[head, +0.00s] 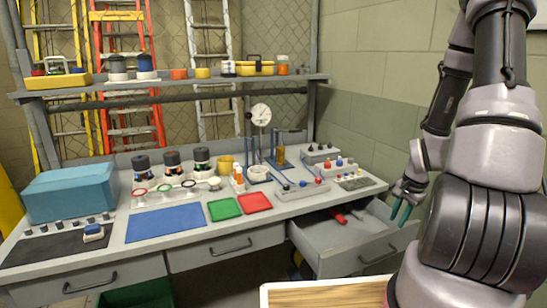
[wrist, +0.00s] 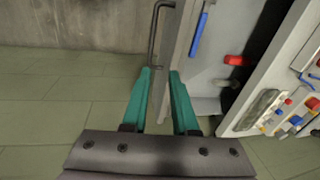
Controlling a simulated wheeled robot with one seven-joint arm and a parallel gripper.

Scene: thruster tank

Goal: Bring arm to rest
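My arm comes in from the right of the head view. My gripper (head: 402,212), with teal fingers, hangs beside the right end of the open drawer (head: 335,249) and points downward. In the wrist view my gripper (wrist: 160,72) has its two teal fingers apart, with nothing held between them. The grey handle (wrist: 153,38) and front edge of the drawer lie beyond the fingertips. I cannot tell how far the fingers are from the drawer.
The workbench holds a teal box (head: 70,190), a blue mat (head: 163,223), a green tray (head: 224,209), a red tray (head: 255,203) and a dial gauge (head: 261,114). A red-handled tool (head: 338,216) lies in the drawer. A wooden surface (head: 325,294) is at the front. A block wall stands right.

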